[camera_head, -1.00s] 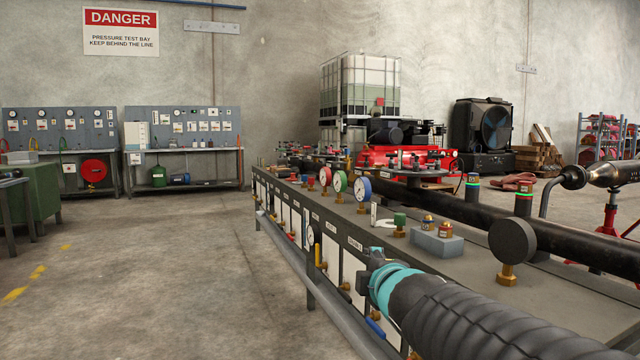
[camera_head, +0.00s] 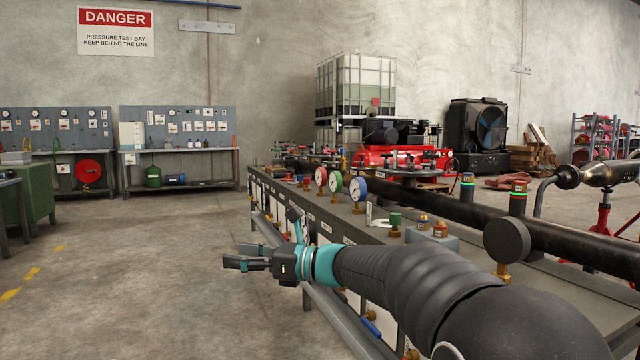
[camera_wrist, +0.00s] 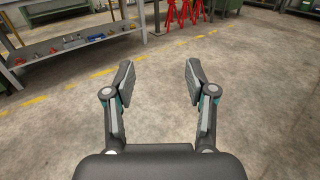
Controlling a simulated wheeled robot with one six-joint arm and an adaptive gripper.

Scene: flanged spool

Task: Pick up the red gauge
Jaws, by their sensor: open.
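The red gauge (camera_head: 321,177), a round white dial with a red rim, stands upright on the long bench. It is the leftmost of a close row with a green-rimmed gauge (camera_head: 336,181) and a blue-rimmed gauge (camera_head: 357,189). My gripper (camera_head: 242,256) is off the bench's left side, over the floor, nearer the camera than the red gauge and apart from it. In the wrist view my gripper (camera_wrist: 159,80) is open, with nothing between its fingers. The red gauge does not show in the wrist view.
The long bench (camera_head: 390,232) also carries a green-capped fitting (camera_head: 395,224), a large dark round gauge (camera_head: 507,241) and a long black pipe (camera_head: 590,252) along its far side. My arm passes over its near part. The concrete floor (camera_head: 150,270) to the left is clear.

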